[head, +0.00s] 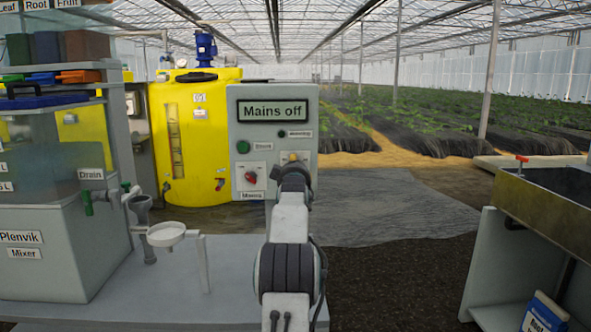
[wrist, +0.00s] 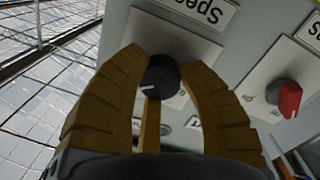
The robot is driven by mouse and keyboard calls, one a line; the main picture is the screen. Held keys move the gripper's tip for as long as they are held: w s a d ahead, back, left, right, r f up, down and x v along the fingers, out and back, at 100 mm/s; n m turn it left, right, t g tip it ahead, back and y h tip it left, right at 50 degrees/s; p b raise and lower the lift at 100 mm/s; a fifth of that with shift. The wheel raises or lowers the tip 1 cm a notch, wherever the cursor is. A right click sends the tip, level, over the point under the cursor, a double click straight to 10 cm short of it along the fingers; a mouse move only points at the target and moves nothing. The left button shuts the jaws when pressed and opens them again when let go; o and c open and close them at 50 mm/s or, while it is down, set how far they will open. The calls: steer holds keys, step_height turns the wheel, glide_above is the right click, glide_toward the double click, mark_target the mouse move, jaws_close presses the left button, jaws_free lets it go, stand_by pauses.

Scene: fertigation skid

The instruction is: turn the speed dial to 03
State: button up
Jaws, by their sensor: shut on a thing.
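The speed dial (wrist: 162,77) is a small black round knob on a pale plate, under a label reading "Speed" that appears upside down in the wrist view. A white pointer mark on the knob points to the picture's lower left. Its scale numbers are not readable. In the head view my gripper (head: 293,160) is against the lower right of the grey control box (head: 272,92) and hides the dial.
The box's display (head: 273,111) reads "Mains off". A red mains switch (head: 250,177) sits just left of my gripper, and it also shows in the wrist view (wrist: 290,98). A green button (head: 243,146) is above it. A yellow tank (head: 200,120) stands behind left.

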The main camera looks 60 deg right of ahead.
steer(key=shift+c, duration=1.1)
steer(key=shift+p, duration=0.35)
steer(key=shift+f+m+p, duration=0.1)
steer(key=shift+m+p, duration=0.35)
steer(key=shift+m, duration=0.35)
steer(key=o, duration=1.2)
steer(key=v, duration=1.2)
